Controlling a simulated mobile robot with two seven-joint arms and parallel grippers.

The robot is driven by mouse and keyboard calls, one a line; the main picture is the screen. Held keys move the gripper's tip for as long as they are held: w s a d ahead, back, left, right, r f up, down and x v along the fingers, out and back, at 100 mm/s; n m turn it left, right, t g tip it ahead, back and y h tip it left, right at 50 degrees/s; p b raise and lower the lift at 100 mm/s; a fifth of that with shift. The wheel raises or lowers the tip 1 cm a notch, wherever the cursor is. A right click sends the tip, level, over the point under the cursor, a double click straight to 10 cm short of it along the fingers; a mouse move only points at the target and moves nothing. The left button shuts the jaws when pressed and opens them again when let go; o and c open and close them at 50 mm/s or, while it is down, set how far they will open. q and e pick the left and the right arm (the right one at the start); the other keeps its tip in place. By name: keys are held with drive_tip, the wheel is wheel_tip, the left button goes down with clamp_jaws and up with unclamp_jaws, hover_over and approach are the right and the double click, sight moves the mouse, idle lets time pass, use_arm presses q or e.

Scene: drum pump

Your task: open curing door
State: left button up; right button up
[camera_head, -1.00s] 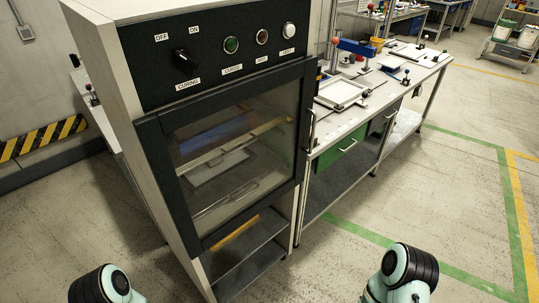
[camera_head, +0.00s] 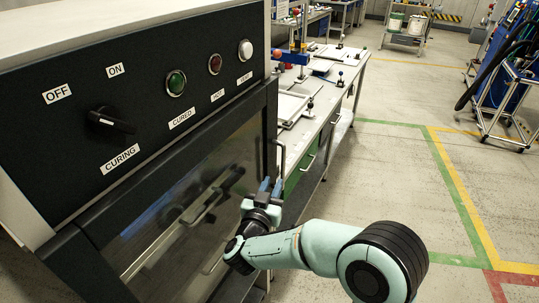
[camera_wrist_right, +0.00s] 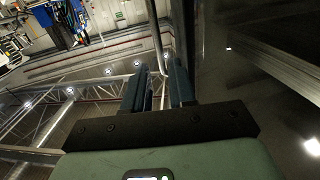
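The curing door (camera_head: 185,205) is a dark-framed glass door on the front of the curing cabinet, and it looks closed. Its slim vertical metal handle (camera_head: 282,157) stands at the door's right edge. My right gripper (camera_head: 270,186) is at the handle's lower part, its blue fingers pointing up. In the right wrist view the two fingers (camera_wrist_right: 162,88) stand apart, and the handle bar (camera_wrist_right: 156,35) runs down toward the gap between them. I cannot tell whether a finger touches it. My left gripper is not in view.
The cabinet's black panel (camera_head: 140,112) carries a curing switch (camera_head: 112,121), set near OFF, and several lamps. A workbench (camera_head: 335,85) with trays stands behind to the right. Open floor (camera_head: 385,165) lies right of my arm.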

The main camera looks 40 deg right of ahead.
sight(283, 164)
drive_tip(key=p+x, duration=0.2)
drive_tip(key=x, duration=1)
drive_tip(key=shift+w+d, duration=0.25)
drive_tip(key=shift+d, duration=0.1)
clamp_jaws()
